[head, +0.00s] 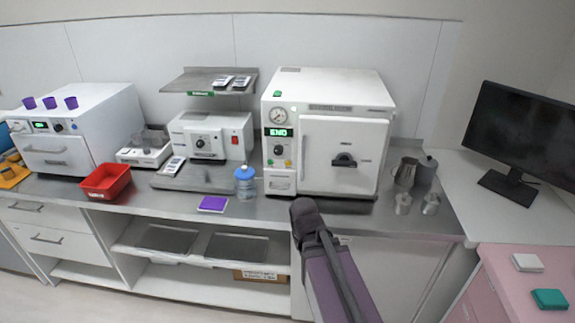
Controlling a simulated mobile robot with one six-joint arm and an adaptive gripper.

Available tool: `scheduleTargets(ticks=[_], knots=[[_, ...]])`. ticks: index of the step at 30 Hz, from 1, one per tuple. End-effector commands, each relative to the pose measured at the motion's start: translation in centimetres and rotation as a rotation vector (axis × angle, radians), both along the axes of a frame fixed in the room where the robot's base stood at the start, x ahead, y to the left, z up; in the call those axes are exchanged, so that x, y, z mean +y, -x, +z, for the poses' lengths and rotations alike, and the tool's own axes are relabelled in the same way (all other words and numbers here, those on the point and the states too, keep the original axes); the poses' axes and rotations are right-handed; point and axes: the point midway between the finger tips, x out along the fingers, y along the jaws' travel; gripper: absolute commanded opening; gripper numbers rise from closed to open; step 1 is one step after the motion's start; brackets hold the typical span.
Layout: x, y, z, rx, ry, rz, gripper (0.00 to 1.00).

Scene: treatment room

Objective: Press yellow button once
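The white steriliser (342,95) stands on the steel counter with its door shut. Its narrow left panel has a round gauge, a lit green display (279,132) that seems to read "END", and a dark knob. Below the knob are small buttons; the one on the right looks yellow (288,163), though it is very small here. Part of my arm reaches up from the bottom edge, ending in a dark rounded joint in front of the counter, below the steriliser. No gripper fingers show, and nothing of mine touches the panel.
A blue-capped bottle (245,183) and a purple pad (213,204) are left of the steriliser on the counter (330,216). A red bin (107,182) is farther left. Metal jugs (406,172) stand to the right. The space before the button panel looks clear.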

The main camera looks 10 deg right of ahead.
Motion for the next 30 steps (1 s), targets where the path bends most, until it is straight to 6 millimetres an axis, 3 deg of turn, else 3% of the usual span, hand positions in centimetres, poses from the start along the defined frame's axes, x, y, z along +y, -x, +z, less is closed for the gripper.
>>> scheduleTargets(ticks=[8,18,24,30], knots=[[-0.9,-7.0,1.7,-0.088,0.260,0.176,0.00],[0.6,-17.6,7.0,-0.206,0.704,0.500,0.00],[2.2,-21.2,9.6,-0.237,0.874,0.626,0.00],[2.8,-22.2,10.4,-0.246,0.932,0.669,0.00]])
